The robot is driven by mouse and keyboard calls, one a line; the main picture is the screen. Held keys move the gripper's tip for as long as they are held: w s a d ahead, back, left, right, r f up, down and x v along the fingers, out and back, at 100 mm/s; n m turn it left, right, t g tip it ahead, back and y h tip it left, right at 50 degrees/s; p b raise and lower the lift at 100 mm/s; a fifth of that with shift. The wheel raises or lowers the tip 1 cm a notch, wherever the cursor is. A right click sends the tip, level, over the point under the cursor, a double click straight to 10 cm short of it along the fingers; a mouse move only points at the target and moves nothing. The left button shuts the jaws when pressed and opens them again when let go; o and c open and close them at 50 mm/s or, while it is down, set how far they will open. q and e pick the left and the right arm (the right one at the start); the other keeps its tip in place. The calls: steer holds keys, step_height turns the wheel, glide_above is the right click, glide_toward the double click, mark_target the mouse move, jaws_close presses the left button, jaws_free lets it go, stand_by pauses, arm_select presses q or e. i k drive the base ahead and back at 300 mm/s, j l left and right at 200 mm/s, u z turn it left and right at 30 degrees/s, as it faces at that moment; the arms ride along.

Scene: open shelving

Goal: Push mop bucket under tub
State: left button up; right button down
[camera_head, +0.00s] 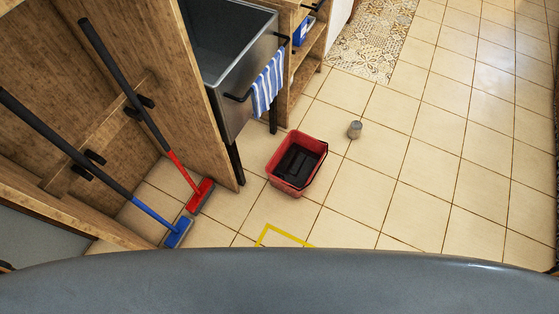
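The red mop bucket (314,145) stands upright on the tiled floor in the head view, with a dark interior. It is in front of and to the right of the grey metal tub (250,75), which stands on black legs. The bucket is out on open floor, apart from the tub's near leg (235,160). The floor under the tub is mostly hidden by its front wall and the wooden panel. Neither of my grippers shows; only a grey curved part of my body fills the bottom of the view.
A small grey-brown object (355,130) stands on the floor right of the bucket. A blue-striped towel (268,84) hangs on the tub. A red brush (200,196) and a blue brush (179,232) lean at left. Yellow tape (284,235) marks the near floor. The right floor is clear.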

mark_target(291, 170)
steer(key=i+l+u, duration=0.4)
steer(key=l, duration=0.3)
steer(key=i+l+u, duration=0.35)
steer(key=l, duration=0.5)
steer(key=i, duration=0.1)
